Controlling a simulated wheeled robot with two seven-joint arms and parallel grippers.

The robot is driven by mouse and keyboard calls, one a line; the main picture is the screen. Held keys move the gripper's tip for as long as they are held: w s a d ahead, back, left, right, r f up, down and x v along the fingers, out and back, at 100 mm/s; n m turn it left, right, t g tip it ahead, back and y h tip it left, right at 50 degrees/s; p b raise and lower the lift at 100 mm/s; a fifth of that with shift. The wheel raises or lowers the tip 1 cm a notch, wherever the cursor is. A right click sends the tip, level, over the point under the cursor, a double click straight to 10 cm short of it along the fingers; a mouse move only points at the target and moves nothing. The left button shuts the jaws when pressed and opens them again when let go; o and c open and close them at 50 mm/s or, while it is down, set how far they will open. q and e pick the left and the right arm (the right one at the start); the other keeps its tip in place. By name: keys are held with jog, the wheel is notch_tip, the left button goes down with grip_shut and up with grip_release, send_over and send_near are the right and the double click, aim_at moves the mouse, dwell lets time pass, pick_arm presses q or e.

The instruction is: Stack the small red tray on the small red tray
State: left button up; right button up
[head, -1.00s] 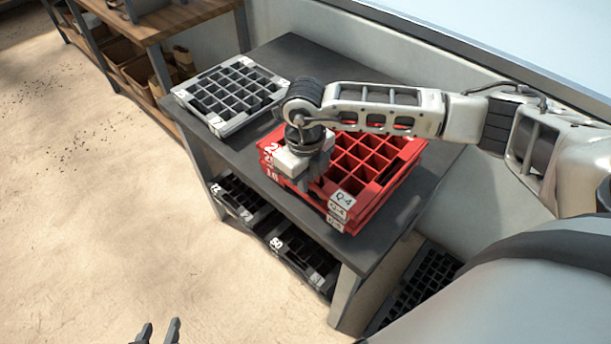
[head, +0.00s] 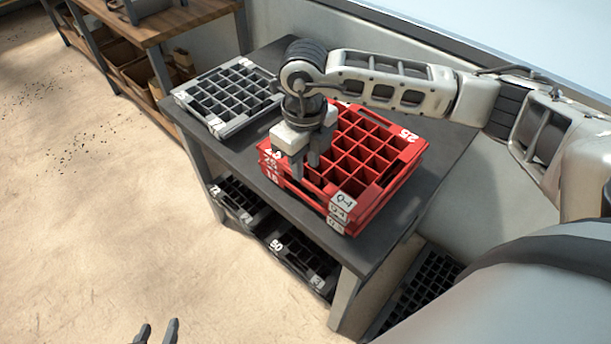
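Several small red trays are stacked on the dark table, one directly above another, with edges closely lined up. The top red tray (head: 356,172) shows its empty square cells and a white tag at its near corner. The red trays below (head: 360,214) show only as edges and tags. My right gripper (head: 305,170) is open at the left rim of the top tray, its two fingers apart. I cannot tell whether they still touch the rim. My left gripper (head: 158,332) is open and empty at the bottom edge of the view, well away from the table.
A grey tray (head: 217,128) lies on the dark table (head: 240,158) left of the red stack. Dark trays (head: 303,262) sit on the shelf below. A wooden bench (head: 170,20) stands at the back left. Bare tabletop shows around the red stack.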

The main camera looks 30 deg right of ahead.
notch_tip(320, 180, up, 6)
jog(key=s+a+f+n+g+y, duration=0.1)
jog(key=s+a+g+y, duration=0.2)
jog(key=a, duration=0.4)
jog(key=s+a+f+n+y, duration=0.1)
jog(key=s+a+y, duration=0.3)
jog(key=a, duration=0.3)
jog(key=s+a+r+m+t+y, duration=0.25)
jog(key=a+r+m+y, duration=0.6)
jog(key=y, duration=0.45)
jog(key=w+d+f+m+t+h, duration=0.4)
jog(key=m+t+h, duration=0.1)
jog(key=m+t, duration=0.5)
jog(key=w+d+f+m+t+h, duration=0.45)
jog(key=m+t, duration=0.35)
jog(key=m, duration=0.4)
jog(key=s+d+f+m+g+h, duration=0.3)
jog(key=s+d+f+m, duration=0.1)
jog(key=f, duration=0.4)
jog(key=s+d+f+m+g+h, duration=0.4)
jog(key=s+f, duration=0.3)
jog(key=f, duration=0.2)
jog(key=shift+s+f+m, duration=0.15)
jog(key=shift+f+m, duration=0.15)
jog(key=shift+m, duration=0.05)
